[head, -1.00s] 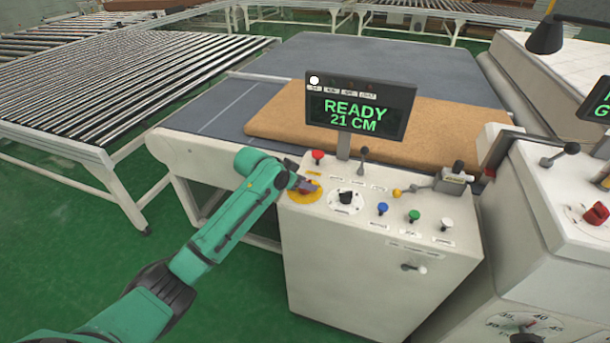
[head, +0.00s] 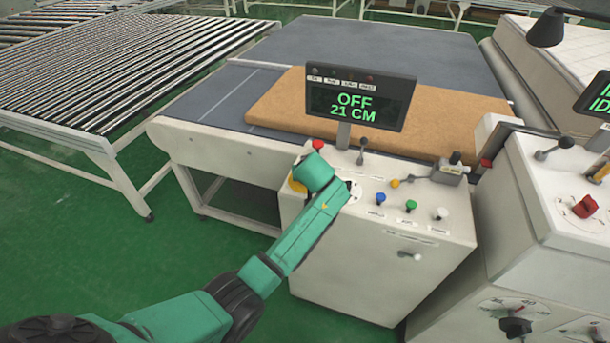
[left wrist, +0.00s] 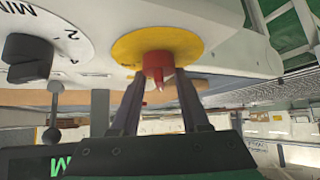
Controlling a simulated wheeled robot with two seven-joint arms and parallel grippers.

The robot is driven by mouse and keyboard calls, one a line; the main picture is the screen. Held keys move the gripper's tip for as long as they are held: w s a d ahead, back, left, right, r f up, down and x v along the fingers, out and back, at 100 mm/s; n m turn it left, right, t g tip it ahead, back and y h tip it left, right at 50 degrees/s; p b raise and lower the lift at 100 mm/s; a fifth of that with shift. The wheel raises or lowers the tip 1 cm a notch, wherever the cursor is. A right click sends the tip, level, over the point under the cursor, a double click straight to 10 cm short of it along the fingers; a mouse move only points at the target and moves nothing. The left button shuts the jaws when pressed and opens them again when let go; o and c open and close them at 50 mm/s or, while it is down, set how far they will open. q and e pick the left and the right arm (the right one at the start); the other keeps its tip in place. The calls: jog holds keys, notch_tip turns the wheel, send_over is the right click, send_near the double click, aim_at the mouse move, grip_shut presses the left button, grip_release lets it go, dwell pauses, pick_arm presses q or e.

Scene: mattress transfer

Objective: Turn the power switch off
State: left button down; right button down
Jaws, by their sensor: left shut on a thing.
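The power switch is a red knob (left wrist: 157,68) on a round yellow plate (left wrist: 155,42) in the left wrist view. My left gripper (left wrist: 160,80) has its two dark fingers on either side of the knob and is shut on it. In the head view my green left forearm covers the knob and fingers; only an edge of the yellow plate (head: 296,185) shows. The display (head: 360,98) above the white control console (head: 375,255) reads "OFF 21 CM", and its indicator lamps look dark. My right gripper is not in view.
A dial (left wrist: 30,60) sits beside the switch. A red button (head: 317,146), a lever (head: 362,148) and blue (head: 380,197), green (head: 410,205) and white (head: 441,213) buttons share the panel. A brown mattress slab (head: 290,108) lies behind. A second console (head: 560,220) stands right.

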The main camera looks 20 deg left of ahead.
pick_arm(q)
jog(key=shift+s+f+n+g+y+b, duration=0.1)
jog(key=shift+n+g+y+b, duration=0.45)
jog(key=shift+n+b, duration=0.4)
jog(key=shift+f+n+g+y+b, duration=0.1)
jog(key=shift+n+g+y+b, duration=0.25)
jog(key=shift+n+y+b, duration=0.6)
jog(key=shift+h, duration=0.3)
jog(key=shift+c, duration=2.2)
grip_release()
jog(key=shift+r, duration=0.1)
jog(key=shift+r, duration=0.1)
